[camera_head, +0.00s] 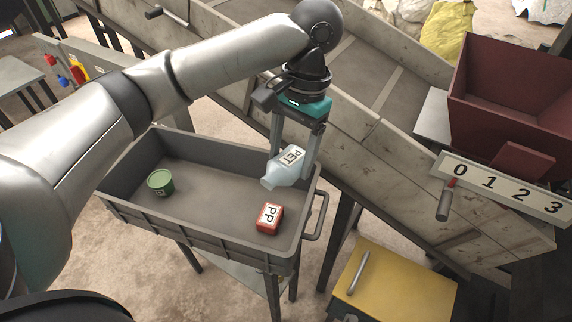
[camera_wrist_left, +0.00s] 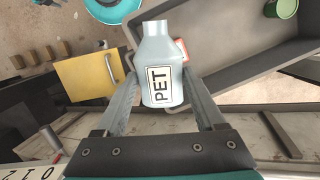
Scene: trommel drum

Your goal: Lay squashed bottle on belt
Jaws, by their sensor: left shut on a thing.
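The squashed bottle (camera_head: 284,168) is pale blue-white with a black-on-white PET label. My left gripper (camera_head: 290,160) is shut on it and holds it above the right end of the grey tray, tilted in the head view. In the left wrist view the bottle (camera_wrist_left: 164,70) sits between the two fingers (camera_wrist_left: 163,95), its neck pointing away from the palm. The belt (camera_head: 352,66) runs on a sloping conveyor behind the gripper, with worn side boards (camera_head: 365,160). My right gripper is not in view.
The grey tray (camera_head: 135,212) holds a green can (camera_head: 160,183) and a red PP block (camera_head: 269,218). A dark red hopper (camera_head: 510,95) and a 0-1-2-3 scale with a lever (camera_head: 500,187) stand at the right. A yellow-topped box (camera_head: 400,285) is below.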

